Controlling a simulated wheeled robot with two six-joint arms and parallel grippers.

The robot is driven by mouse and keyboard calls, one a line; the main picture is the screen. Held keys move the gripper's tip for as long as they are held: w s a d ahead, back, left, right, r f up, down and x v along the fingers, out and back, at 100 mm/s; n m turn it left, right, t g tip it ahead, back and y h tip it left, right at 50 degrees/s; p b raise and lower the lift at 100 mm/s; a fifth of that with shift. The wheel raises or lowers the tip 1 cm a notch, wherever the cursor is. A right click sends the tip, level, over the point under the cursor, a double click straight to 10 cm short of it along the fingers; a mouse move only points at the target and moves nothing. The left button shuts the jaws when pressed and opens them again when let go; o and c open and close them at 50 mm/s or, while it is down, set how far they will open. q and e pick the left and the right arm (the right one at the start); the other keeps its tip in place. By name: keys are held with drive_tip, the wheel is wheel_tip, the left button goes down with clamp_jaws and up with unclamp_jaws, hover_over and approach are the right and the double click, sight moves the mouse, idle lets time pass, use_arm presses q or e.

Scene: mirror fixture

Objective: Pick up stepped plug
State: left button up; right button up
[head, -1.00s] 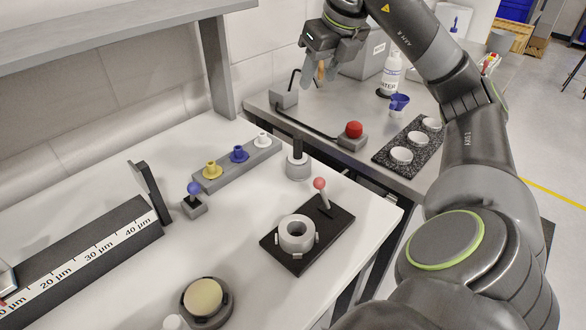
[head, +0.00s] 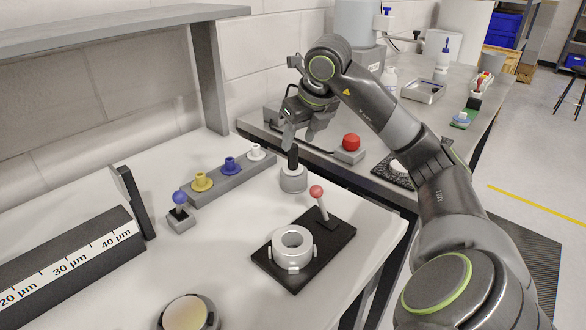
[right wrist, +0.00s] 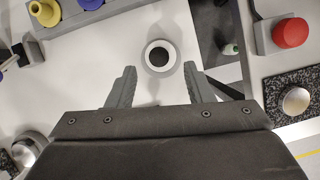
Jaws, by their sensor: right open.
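The stepped plug, which I take to be the grey round piece with a black upright post (head: 292,181), stands upright on the white bench top. In the right wrist view it shows from above as a pale ring with a dark centre (right wrist: 161,56). My right gripper (head: 299,134) is open and empty, with its fingers pointing down above the plug near the post top. In the right wrist view the gripper (right wrist: 159,72) has its fingertips apart on either side of the plug, which lies slightly beyond them. I cannot tell whether a finger touches the post. My left gripper is not in view.
A black fixture plate (head: 264,256) with a grey ring (head: 293,263) and a red-knobbed lever (head: 317,192) is nearby. A grey rail (head: 237,180) with yellow, blue and white pieces stands left. A red button (head: 351,142) sits on the grey table behind.

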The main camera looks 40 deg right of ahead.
sight(295, 146)
drive_tip(key=shift+p+x, duration=0.4)
drive_tip(key=shift+x, duration=2.5)
clamp_jaws()
